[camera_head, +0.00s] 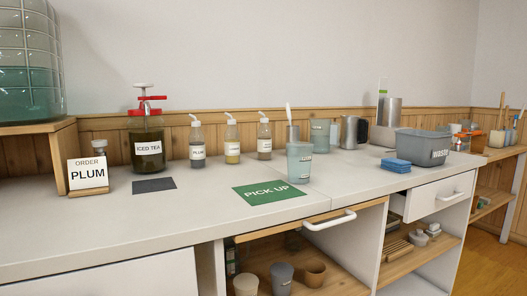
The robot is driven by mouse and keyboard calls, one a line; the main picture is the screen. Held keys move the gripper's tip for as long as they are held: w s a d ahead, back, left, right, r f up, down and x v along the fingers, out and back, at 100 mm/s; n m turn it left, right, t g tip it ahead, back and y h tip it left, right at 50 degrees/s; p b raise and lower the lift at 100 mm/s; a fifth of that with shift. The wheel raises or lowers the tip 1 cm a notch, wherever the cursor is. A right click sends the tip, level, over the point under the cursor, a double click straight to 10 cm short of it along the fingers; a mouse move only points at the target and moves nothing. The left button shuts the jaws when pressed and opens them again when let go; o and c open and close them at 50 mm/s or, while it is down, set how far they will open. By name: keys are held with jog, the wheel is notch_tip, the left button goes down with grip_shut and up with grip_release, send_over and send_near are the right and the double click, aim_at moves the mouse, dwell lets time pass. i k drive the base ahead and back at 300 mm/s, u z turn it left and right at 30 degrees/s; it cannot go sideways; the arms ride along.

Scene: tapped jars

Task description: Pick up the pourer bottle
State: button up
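Three small labelled bottles with white angled spouts stand upright in a row near the back wall. The left bottle (197,147) holds grey-looking contents, and its label seems to read PLUM. The middle bottle (232,145) has yellowish contents. The right bottle (264,143) has grey contents. The labels on the middle and right ones are too small to read surely. I cannot tell from the picture which one is the pourer bottle. My gripper is not in view.
An order card (88,173) reading PLUM and an iced tea jar (146,150) stand left. A green PICK UP mat (268,191) lies in front. A cup (299,165) with an upright white utensil, blue sponges (396,166) and a waste bin (425,147) are right. A drawer (433,198) is partly open.

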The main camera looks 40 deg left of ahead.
aim_at(197, 152)
jog(key=z, duration=0.1)
jog(key=k, duration=0.4)
jog(key=u, duration=2.1)
